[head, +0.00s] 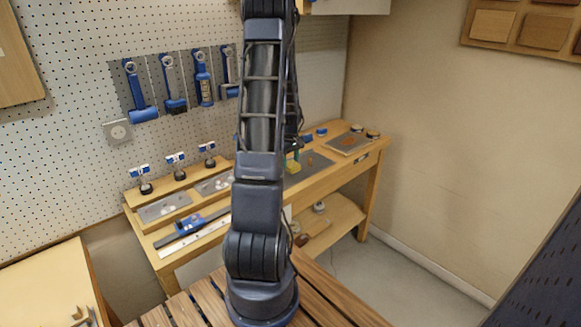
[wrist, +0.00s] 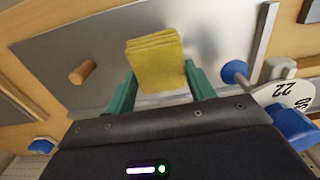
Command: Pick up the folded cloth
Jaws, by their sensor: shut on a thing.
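The folded cloth (wrist: 155,58) is yellow, with several layers showing at its top edge in the wrist view. It is between the two green fingers of my gripper (wrist: 160,76), which is shut on it. In the head view the cloth (head: 293,168) is a small yellow patch near the grey mat on the bench, just right of my arm. Whether the cloth touches the mat is hard to tell. My arm hides part of the bench.
A wooden peg (wrist: 82,71) lies left of the cloth on the grey mat (wrist: 60,50). A blue-handled item with a round white dial (wrist: 292,94) is close on the right. A ruler (head: 195,237) and several clamps are on the bench's left. Tools hang on the pegboard (head: 70,70).

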